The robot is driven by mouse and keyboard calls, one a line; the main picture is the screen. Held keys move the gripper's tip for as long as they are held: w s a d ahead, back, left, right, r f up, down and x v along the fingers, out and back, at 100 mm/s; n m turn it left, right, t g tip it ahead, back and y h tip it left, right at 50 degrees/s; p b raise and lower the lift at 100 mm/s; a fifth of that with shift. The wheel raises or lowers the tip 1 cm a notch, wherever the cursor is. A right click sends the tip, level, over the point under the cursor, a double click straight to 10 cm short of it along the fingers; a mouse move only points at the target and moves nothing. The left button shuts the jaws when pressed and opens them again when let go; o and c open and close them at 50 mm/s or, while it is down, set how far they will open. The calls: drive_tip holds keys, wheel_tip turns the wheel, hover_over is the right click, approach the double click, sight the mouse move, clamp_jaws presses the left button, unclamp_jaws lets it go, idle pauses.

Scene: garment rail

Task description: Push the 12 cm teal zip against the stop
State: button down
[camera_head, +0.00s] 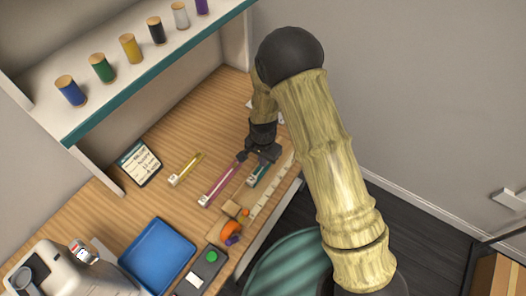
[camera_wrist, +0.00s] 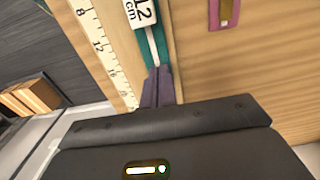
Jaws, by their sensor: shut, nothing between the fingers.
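The teal zip (camera_head: 262,172) lies along the ruler near the table's front edge, its white tag towards the front left. In the wrist view the teal zip (camera_wrist: 160,45) runs from its "12 cm" tag (camera_wrist: 140,12) towards my fingertips. My gripper (camera_wrist: 157,85) is shut and empty, its purple fingertips at the far end of the teal zip; I cannot tell whether they touch it. In the head view my gripper (camera_head: 262,155) is low over that end and partly hides it. A wooden block (camera_head: 230,208) near the ruler's front-left end may be the stop.
The ruler (camera_head: 268,192) runs beside the teal zip. A pink zip (camera_head: 220,184) and a yellow zip (camera_head: 186,168) lie to the left. A blue tray (camera_head: 158,256), an orange object (camera_head: 231,229) and a green-button box (camera_head: 203,272) stand nearer. Spools line the shelf (camera_head: 110,90).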

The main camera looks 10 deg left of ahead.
sight(256, 171)
drive_tip(key=shift+s+a+f+p, duration=0.2)
drive_tip(key=shift+s+a, duration=0.05)
drive_tip(key=shift+s, duration=0.35)
drive_tip(key=shift+s+a+f+p, duration=0.15)
drive_tip(key=shift+s+a+p, duration=0.1)
drive_tip(key=shift+s, duration=0.4)
drive_tip(key=shift+s+a+f+p, duration=0.2)
drive_tip(key=shift+s+a, duration=0.05)
drive_tip(key=shift+s, duration=0.35)
drive_tip(key=shift+s+a, duration=0.1)
drive_tip(key=shift+a, duration=0.05)
